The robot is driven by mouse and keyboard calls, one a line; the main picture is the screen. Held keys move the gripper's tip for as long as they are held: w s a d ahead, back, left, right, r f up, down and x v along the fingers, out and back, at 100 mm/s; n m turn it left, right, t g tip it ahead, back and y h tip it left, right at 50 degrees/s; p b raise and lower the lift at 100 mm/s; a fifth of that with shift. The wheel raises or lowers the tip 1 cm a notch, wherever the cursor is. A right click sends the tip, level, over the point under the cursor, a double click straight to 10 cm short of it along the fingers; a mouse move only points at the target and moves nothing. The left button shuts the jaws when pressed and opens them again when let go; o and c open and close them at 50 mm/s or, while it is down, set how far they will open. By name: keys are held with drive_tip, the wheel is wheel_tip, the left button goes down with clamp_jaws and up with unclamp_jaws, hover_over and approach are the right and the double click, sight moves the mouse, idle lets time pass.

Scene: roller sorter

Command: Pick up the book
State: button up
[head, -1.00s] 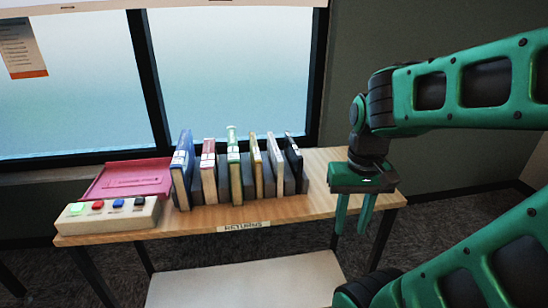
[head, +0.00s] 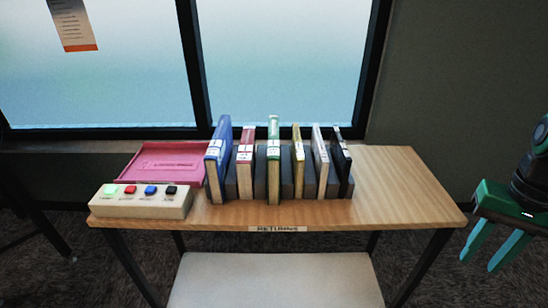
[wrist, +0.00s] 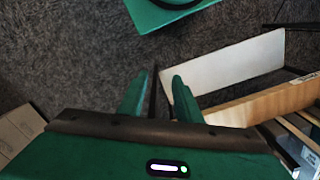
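Several upright books stand in a row between grey dividers on a wooden table. From left to right they are a blue book (head: 216,160), a red book (head: 245,163), a green book (head: 273,160), a yellow book (head: 298,160), a pale grey book (head: 321,162) and a black book (head: 342,162). My gripper (head: 479,263) is at the right edge of the head view, off the table's right end, pointing down. Its two fingers are apart and nothing is between them. In the wrist view the fingers (wrist: 158,82) point over dark carpet.
The wooden table (head: 405,195) labelled RETURNS has a clear right end and a pale lower shelf (head: 275,280). A box with coloured buttons (head: 140,203) and a pink tray (head: 165,162) occupy its left end. A window is behind.

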drive_tip(key=o, duration=0.3)
drive_tip(key=shift+o, duration=0.5)
drive_tip(key=shift+s+r, duration=0.25)
drive_tip(key=shift+s, duration=0.2)
drive_tip(key=w+a+r+t+h, duration=0.1)
drive_tip(key=w+a+t+h, duration=0.15)
drive_tip(key=w, duration=0.85)
drive_tip(key=w+a+r+t+h, duration=0.2)
drive_tip(key=w+t, duration=0.1)
drive_tip(key=w, duration=0.8)
drive_tip(key=w+a+r+n+t, duration=0.2)
drive_tip(key=w+a+r+t, duration=0.15)
drive_tip(key=w+a, duration=0.65)
drive_tip(key=n+t+y, duration=0.4)
drive_tip(key=t, duration=0.1)
approach(274, 138)
drive_tip(key=shift+r+h+x, duration=0.15)
drive_tip(key=shift+x, duration=0.4)
drive_tip(key=shift+r+h+x, duration=0.1)
drive_tip(key=shift+x, duration=0.45)
drive_tip(key=shift+w+a+f, duration=0.1)
drive_tip(key=shift+w+a, duration=0.1)
drive_tip(key=shift+w, duration=0.1)
drive_tip(key=shift+f+x, duration=0.15)
drive_tip(key=shift+x, duration=2.4)
drive_tip(key=shift+f+x, duration=0.15)
drive_tip(key=shift+x, duration=2.4)
